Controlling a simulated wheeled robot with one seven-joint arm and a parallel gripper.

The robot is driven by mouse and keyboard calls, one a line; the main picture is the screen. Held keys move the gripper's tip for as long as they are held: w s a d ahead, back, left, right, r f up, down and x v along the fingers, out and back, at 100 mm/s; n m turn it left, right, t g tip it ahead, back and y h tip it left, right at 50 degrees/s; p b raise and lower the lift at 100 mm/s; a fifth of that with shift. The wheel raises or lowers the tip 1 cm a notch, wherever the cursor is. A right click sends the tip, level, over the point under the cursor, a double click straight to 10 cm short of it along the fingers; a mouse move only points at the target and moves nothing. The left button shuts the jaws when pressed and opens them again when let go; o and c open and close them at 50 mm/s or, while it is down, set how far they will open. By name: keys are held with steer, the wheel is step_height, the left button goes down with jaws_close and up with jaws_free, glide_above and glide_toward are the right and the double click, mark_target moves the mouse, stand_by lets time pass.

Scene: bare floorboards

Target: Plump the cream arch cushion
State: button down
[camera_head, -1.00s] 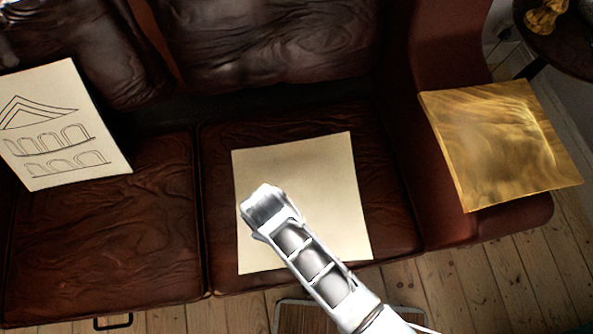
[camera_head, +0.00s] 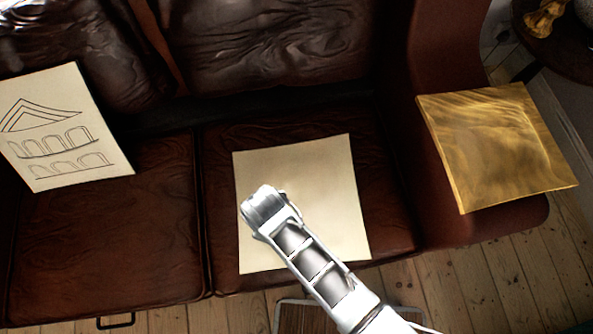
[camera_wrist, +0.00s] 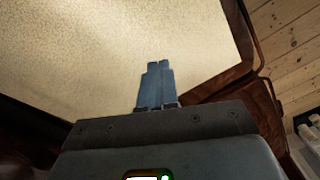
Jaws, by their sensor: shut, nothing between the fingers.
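A cream cushion with line-drawn arches and a gabled roof (camera_head: 52,150) leans at the left of the brown leather sofa. A plain cream square cushion (camera_head: 315,180) lies on the middle seat, with no arches visible on its face. My gripper (camera_head: 262,206) is over the left part of this plain cushion, well to the right of the arch cushion. In the wrist view, my gripper's fingers (camera_wrist: 158,70) are together and empty in front of the pale cushion surface (camera_wrist: 90,50). Whether they touch it, I cannot tell.
A golden cushion (camera_head: 500,150) rests on the sofa's right arm. A dark round table (camera_head: 575,45) with a gold ornament (camera_head: 545,18) stands at the back right. Bare floorboards (camera_head: 480,285) lie in front of the sofa (camera_head: 110,255).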

step_height(320, 180, up, 7)
steer(key=p, duration=0.6)
steer(key=shift+r, duration=0.15)
steer(key=b, duration=0.5)
glide_above(261, 187)
steer(key=s, duration=0.1)
steer(key=shift+d+r, duration=0.1)
steer(key=shift+d, duration=0.15)
steer(key=shift+b, duration=0.3)
steer(key=shift+f+b, duration=3.25)
steer(key=shift+f, duration=1.05)
steer(key=shift+f+b, duration=0.45)
steer(key=shift+f, duration=0.15)
